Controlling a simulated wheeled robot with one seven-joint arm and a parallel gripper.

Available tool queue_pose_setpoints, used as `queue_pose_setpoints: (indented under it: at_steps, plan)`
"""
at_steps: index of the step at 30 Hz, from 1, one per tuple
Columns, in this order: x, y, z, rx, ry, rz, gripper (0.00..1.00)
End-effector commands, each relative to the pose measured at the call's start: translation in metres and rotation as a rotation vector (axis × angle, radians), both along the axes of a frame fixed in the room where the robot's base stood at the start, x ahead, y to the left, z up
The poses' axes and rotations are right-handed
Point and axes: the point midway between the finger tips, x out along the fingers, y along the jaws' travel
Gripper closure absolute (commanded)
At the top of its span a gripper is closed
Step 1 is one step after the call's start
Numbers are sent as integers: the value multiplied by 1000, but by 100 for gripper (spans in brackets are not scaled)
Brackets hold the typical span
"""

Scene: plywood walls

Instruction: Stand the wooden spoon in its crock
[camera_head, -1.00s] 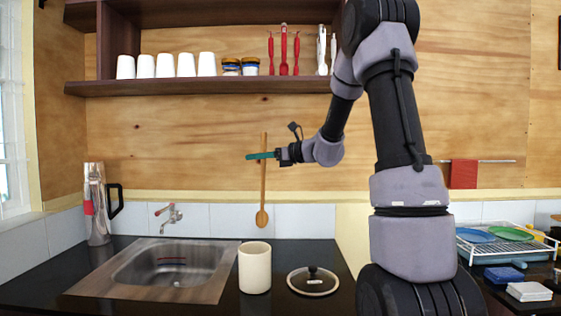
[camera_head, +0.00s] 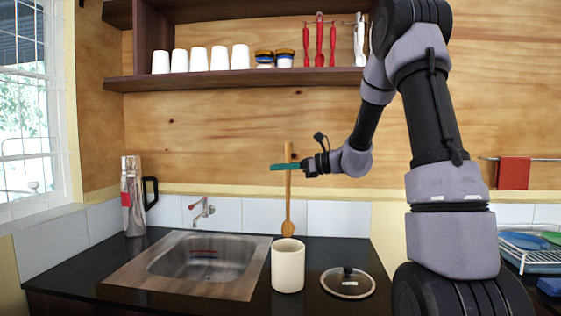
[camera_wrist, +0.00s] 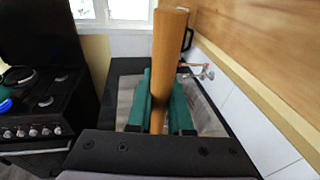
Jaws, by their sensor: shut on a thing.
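My gripper (camera_head: 285,166) has green fingers and is shut on the wooden spoon (camera_head: 288,200) near the top of its handle. The spoon hangs upright with its bowl down. In the wrist view the handle (camera_wrist: 168,50) stands between the fingers (camera_wrist: 160,108). The crock (camera_head: 288,268) is a plain cream cylinder on the dark counter. The spoon's bowl end shows right at the crock's far rim, in line with its middle. I cannot tell whether the bowl is above the opening or behind it. The crock's inside is mostly hidden.
A steel sink (camera_head: 202,262) lies left of the crock, with a tap (camera_head: 202,210) behind it. A pot lid (camera_head: 348,282) lies just right of the crock. A steel flask (camera_head: 133,197) stands far left. A shelf (camera_head: 230,79) with white cups runs above.

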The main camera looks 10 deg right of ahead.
Motion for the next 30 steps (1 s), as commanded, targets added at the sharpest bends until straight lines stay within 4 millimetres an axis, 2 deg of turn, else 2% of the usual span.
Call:
queue_pose_setpoints:
  at_steps: [30]
  plan:
    - [0, 0, -82, 1, 3, 0, 100]
